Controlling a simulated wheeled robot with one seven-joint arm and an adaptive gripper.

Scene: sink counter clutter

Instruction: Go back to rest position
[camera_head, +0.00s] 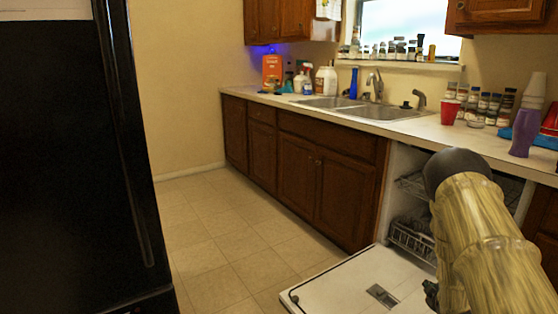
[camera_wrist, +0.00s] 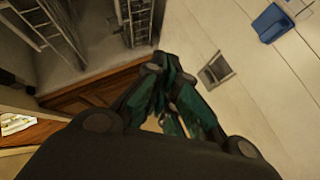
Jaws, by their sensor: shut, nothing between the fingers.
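My gripper (camera_wrist: 174,78) shows in the wrist view with its dark green fingers drawn together and nothing between them. In the head view, a small dark part of my gripper (camera_head: 431,291) shows at the lower right, mostly hidden behind my arm. It is over the lowered dishwasher door (camera_head: 350,284). In the wrist view, the door (camera_wrist: 255,100) fills the right side, with a grey dispenser panel (camera_wrist: 215,68) just right of the fingers.
The open dishwasher has wire racks (camera_head: 410,238) inside, partly hidden by my arm. A counter (camera_head: 330,112) with a sink (camera_head: 385,112), red cup (camera_head: 449,112) and purple cup (camera_head: 524,132) runs behind. A black fridge (camera_head: 70,160) stands left. The tiled floor (camera_head: 205,235) between is clear.

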